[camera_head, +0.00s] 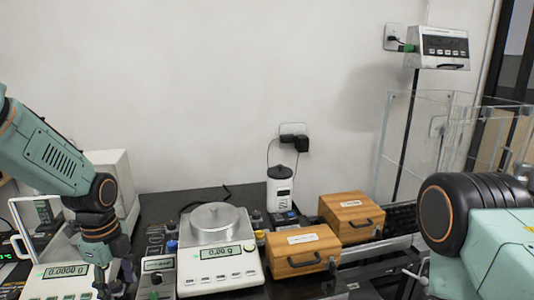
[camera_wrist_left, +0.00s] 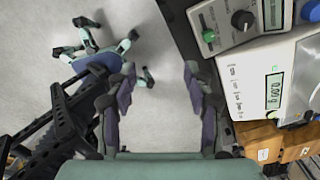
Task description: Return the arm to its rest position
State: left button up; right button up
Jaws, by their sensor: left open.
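My left arm comes in from the left in the head view, bent down at the elbow. Its gripper (camera_head: 116,284) is low at the bottom edge, between the left balance and a small control box, and is partly cut off.
A balance (camera_head: 218,264) with a round metal pan reads 0.00 g beside the control box (camera_head: 158,277). Left is another balance (camera_head: 66,284) reading 0.0000 g. Two wooden boxes (camera_head: 302,250) (camera_head: 351,211) and a white container (camera_head: 280,190) stand right. The wrist view shows open floor (camera_wrist_left: 160,30).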

pick_arm(q)
jog(key=w+d+f+n+t, duration=0.2)
jog(key=w+n+t, duration=0.15)
jog(key=n, duration=0.35)
jog(key=s+d+f+n+h+b, duration=0.1)
jog(key=s+d+f+n, duration=0.1)
jog(key=s+f+n, duration=0.25)
jog(key=s+d+f+n+b, duration=0.2)
jog(key=s+d+f+n, duration=0.1)
jog(key=f+n, duration=0.25)
jog(key=s+f+n+g+b, duration=0.1)
jog(key=s+f+b, duration=0.1)
jog(key=s+f, duration=0.3)
jog(key=s+d+f+n+g+b, duration=0.1)
jog(key=s+f, duration=0.5)
jog(key=s, duration=0.7)
jog(key=s+f+n+g+b, duration=0.1)
jog(key=s+f+n+b, duration=0.1)
jog(key=s+f, duration=0.4)
jog(key=s, duration=0.3)
jog(key=shift+s+d+f+y+b, duration=0.15)
jog(key=shift+s+f+y+b, duration=0.15)
jog(key=shift+s+y, duration=0.1)
jog(key=shift+s+r+g, duration=0.1)
jog(key=shift+g, duration=0.15)
